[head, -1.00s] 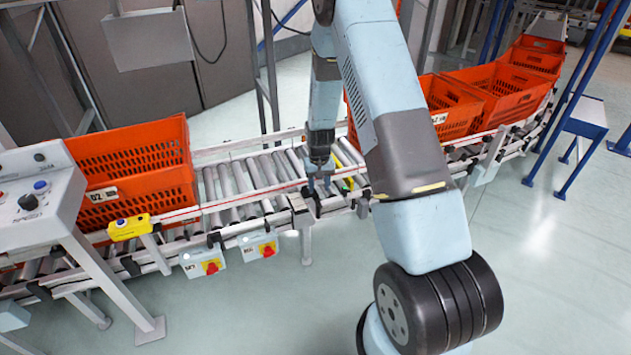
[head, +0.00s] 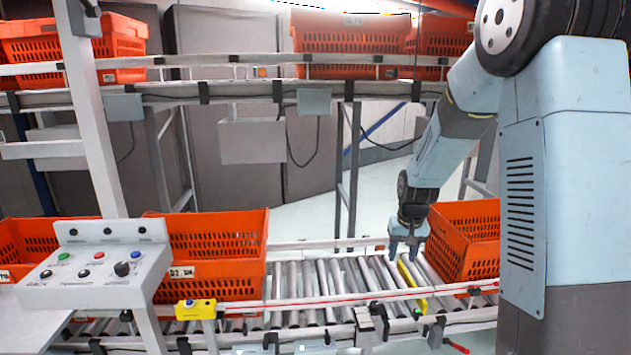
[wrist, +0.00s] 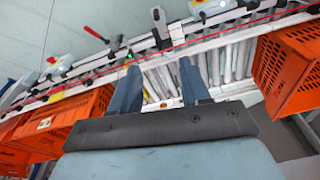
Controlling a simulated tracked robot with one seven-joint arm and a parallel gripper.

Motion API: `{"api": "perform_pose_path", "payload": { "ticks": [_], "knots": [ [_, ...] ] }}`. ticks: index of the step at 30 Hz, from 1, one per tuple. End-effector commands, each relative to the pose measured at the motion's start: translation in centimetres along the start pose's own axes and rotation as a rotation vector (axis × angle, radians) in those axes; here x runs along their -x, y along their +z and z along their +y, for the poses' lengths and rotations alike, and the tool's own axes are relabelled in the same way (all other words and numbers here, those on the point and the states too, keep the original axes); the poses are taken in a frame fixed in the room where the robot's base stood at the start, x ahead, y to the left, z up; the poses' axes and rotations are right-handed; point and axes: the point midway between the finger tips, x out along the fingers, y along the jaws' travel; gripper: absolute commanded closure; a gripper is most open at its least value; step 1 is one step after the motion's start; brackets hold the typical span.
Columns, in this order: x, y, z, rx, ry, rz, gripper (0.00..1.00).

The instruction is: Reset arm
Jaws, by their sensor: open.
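My gripper (head: 404,255) hangs above the roller conveyor (head: 318,290), near the yellow strip and left of an orange tote. Its two fingers are apart with nothing between them. The wrist view shows the same open fingers (wrist: 156,85) over bare rollers. My blue-grey arm reaches in from the right of the head view and covers part of the right side. An orange tote (head: 215,255) sits on the conveyor left of my gripper. Another orange tote (head: 465,240) sits to its right, partly hidden by my arm.
A control panel (head: 95,268) on a post stands at front left. A yellow box (head: 196,309) is on the conveyor's near rail. An upper conveyor (head: 230,92) carries more orange totes. The rollers between the two lower totes are clear.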

Motion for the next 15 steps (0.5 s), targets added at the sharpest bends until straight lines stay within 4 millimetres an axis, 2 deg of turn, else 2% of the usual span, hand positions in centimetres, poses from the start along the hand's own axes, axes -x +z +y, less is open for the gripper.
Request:
{"api": "perform_pose_path", "payload": {
  "ticks": [1,3,8,15],
  "knots": [
    [1.8,0.5,0.0,0.002,-0.002,0.019,0.53],
    [3.8,1.3,0.0,0.006,-0.003,0.033,0.53],
    [8.2,3.3,0.0,0.014,-0.006,0.071,0.53],
    [13.9,7.1,0.1,0.027,-0.008,0.126,0.53]
  ]
}}
